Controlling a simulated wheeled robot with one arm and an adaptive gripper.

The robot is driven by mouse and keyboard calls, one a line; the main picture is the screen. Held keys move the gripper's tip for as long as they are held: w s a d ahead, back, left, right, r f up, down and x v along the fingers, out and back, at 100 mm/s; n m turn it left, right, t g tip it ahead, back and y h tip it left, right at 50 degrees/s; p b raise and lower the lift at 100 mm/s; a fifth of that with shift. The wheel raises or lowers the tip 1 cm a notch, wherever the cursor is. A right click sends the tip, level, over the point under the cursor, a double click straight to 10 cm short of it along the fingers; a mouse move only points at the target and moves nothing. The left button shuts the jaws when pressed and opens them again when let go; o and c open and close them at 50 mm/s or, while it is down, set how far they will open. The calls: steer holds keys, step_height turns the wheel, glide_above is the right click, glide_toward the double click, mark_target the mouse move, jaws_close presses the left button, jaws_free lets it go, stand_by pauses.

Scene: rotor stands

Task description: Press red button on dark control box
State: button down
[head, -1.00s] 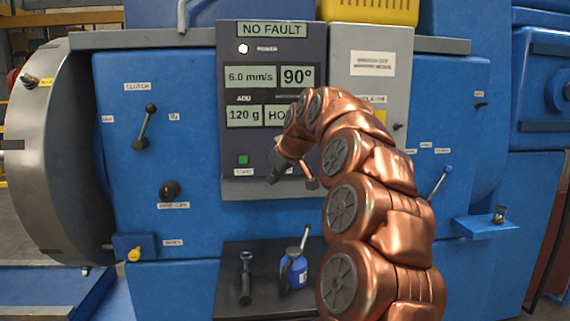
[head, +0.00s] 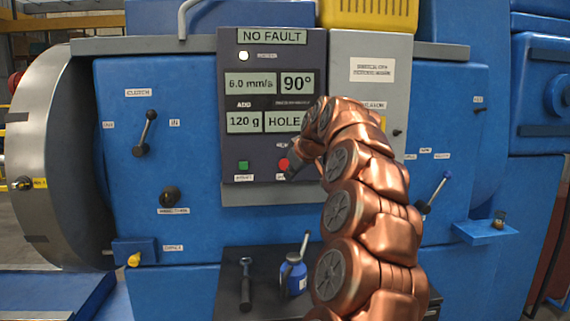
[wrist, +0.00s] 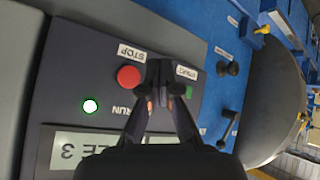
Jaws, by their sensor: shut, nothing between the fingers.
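The dark control box (head: 233,150) stands upright on the blue machine, with readouts above two buttons. I cannot tell how far the tips are from the panel. The RUN lamp (wrist: 90,106) is lit.
A grey box (head: 398,75) adjoins on the right. A clutch lever (head: 146,132) and a dark knob (head: 170,194) are on the blue panel to the left. A large drum (head: 50,235) stands at far left.

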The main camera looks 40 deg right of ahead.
mark_target(287, 167)
steer(key=w+d+p, duration=0.4)
steer(key=w, duration=0.1)
steer(key=shift+w+d+p, duration=0.15)
steer(key=shift+w+p, duration=0.2)
steer(key=shift+w, duration=0.05)
steer(key=shift+w+d+p, duration=0.5)
steer(key=shift+w+p, duration=0.05)
steer(key=shift+w, duration=0.1)
stand_by(2.2)
stand_by(0.3)
steer(key=shift+s+a+b, duration=0.5)
steer(key=shift+s+b, duration=0.15)
steer(key=shift+b, duration=0.25)
steer(key=s+a+b, duration=0.1)
steer(key=s+b, duration=0.1)
steer(key=s+a+b, duration=0.2)
stand_by(0.4)
